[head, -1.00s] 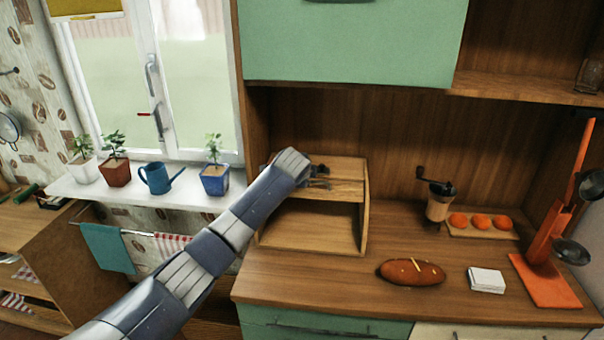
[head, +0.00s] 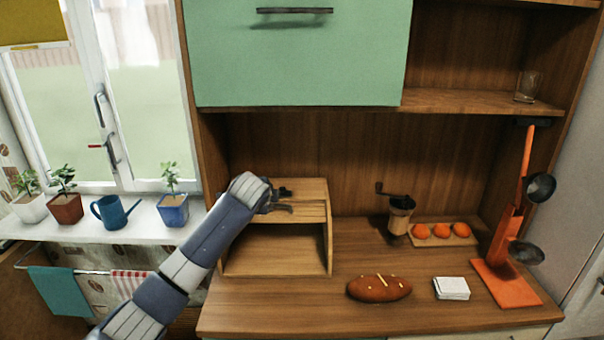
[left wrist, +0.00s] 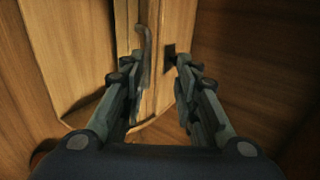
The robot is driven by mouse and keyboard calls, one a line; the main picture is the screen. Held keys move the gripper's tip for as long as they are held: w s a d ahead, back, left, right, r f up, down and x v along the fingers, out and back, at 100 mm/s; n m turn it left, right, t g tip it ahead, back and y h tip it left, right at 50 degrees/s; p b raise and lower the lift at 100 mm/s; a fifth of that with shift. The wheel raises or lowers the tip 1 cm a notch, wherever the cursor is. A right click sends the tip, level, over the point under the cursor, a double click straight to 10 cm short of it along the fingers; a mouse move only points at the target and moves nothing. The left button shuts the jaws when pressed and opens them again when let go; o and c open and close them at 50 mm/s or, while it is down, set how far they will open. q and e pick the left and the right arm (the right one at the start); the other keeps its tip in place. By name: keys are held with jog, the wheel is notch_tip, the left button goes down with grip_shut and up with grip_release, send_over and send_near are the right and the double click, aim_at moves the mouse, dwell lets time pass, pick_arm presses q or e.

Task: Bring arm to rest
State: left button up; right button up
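My left arm (head: 205,245) reaches in from the lower left in the head view. My left gripper (head: 288,200) is at the top of the wooden bread box (head: 328,240), largely hidden by my wrist. In the left wrist view the two fingers of my left gripper (left wrist: 160,85) are spread apart, with a bare gap between them and wooden surfaces of the box behind. Whether a finger touches the box is unclear. The front of the box is open and its inside looks empty. My right gripper is not in view.
On the counter stand a bread loaf (head: 379,288), white napkins (head: 452,288), a coffee grinder (head: 400,212), oranges on a board (head: 465,240) and an orange utensil stand (head: 507,285). A green cabinet (head: 300,65) hangs above. Potted plants and a blue watering can (head: 113,212) line the windowsill.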

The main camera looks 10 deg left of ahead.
pick_arm(q)
jog(key=s+d+f+n+g+h, duration=0.15)
jog(key=s+d+f, duration=0.25)
jog(key=s+f, duration=0.6)
jog(key=s+d+f+n+g+h, duration=0.1)
jog(key=s+d+f+n+g, duration=0.15)
jog(key=s+d+f, duration=0.5)
jog(key=s+a+f+n+g, duration=0.1)
jog(key=s+a+f+n, duration=0.15)
jog(key=s, duration=0.85)
jog(key=s+a+f+n+g, duration=0.1)
jog(key=s+n, duration=0.3)
jog(key=s, duration=0.8)
jog(key=s+a+f+n+g, duration=0.1)
jog(key=s+f+n, duration=0.15)
jog(key=s, duration=0.85)
notch_tip(320, 180, down, 28)
jog(key=s+g+b, duration=0.1)
jog(key=g+b, duration=0.1)
jog(key=s+a+f+b, duration=0.1)
jog(key=s+a+f, duration=0.2)
jog(key=s+f, duration=1.4)
jog(key=shift+f+g, duration=0.35)
jog(key=shift+g, duration=0.05)
